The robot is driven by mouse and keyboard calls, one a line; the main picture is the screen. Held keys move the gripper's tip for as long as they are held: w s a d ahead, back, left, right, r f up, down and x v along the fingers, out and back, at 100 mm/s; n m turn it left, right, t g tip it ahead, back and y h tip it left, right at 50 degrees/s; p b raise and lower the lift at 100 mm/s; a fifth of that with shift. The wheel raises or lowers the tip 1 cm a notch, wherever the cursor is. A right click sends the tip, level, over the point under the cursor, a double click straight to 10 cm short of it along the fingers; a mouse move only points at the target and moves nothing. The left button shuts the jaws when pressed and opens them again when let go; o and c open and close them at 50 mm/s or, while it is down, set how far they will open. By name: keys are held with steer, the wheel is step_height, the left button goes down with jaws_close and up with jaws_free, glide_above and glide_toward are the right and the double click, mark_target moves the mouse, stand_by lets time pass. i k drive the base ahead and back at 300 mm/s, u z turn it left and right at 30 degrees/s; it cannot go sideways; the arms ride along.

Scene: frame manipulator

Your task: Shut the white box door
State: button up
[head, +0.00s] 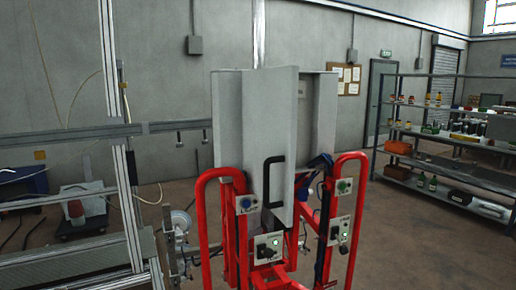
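The white box (325,112) stands in the middle of the head view, behind the red tube frame. Its door (268,110) stands open, with the right edge swung out towards me and the left edge nearer the box. A black bar handle (268,182) is on the lower part of the door. Part of the box's inside shows to the right of the door; the rest is hidden behind it. My gripper is not in view, and nothing is seen touching the door or handle.
Red tube rails (202,225) with button boxes (246,204) stand close around the door's lower part. A metal profile frame (127,190) is at left. Shelves (440,135) with bottles and boxes stand at right. Floor (410,240) at lower right is clear.

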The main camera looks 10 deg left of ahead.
mark_target(270, 95)
steer(key=u, duration=0.8)
steer(key=i, duration=1)
steer(key=u, duration=0.15)
steer(key=k, duration=0.5)
steer(key=z, duration=0.7)
steer(key=k, duration=0.9)
steer(key=u, duration=0.4)
steer(key=i, duration=0.5)
steer(key=u, duration=0.1)
